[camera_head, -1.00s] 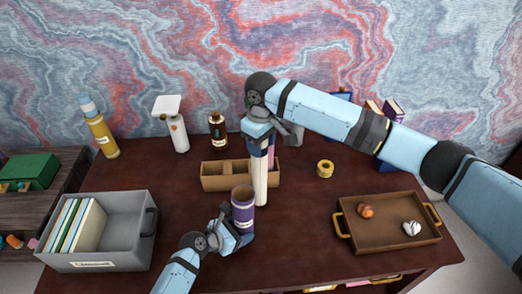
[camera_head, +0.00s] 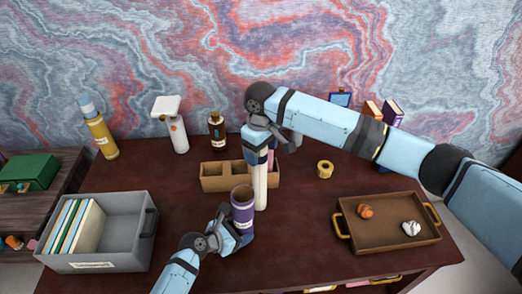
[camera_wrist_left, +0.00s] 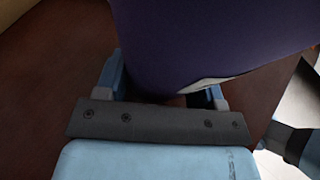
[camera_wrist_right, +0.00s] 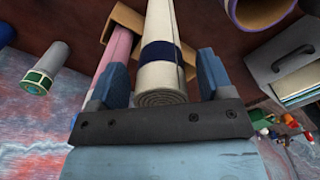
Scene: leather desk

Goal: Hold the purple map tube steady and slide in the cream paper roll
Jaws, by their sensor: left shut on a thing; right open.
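The purple map tube (camera_head: 243,220) stands upright at the desk's middle, its open mouth facing up. My left gripper (camera_head: 238,232) is shut on its lower part; the tube fills the top of the left wrist view (camera_wrist_left: 205,40). The cream paper roll (camera_head: 260,190) is upright just right of the tube and apart from it. My right gripper (camera_head: 259,150) is open around the roll's upper end. In the right wrist view the roll (camera_wrist_right: 160,75), with a navy band, lies between the spread fingers (camera_wrist_right: 160,85). Whether its lower end touches the desk is unclear.
A cardboard holder (camera_head: 212,183) stands behind the tube, with a pink roll (camera_wrist_right: 113,52) close beside the cream one. A grey bin (camera_head: 125,243) is at left, a brown tray (camera_head: 385,238) at right. A yellow tape roll (camera_head: 324,169) lies behind the tray.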

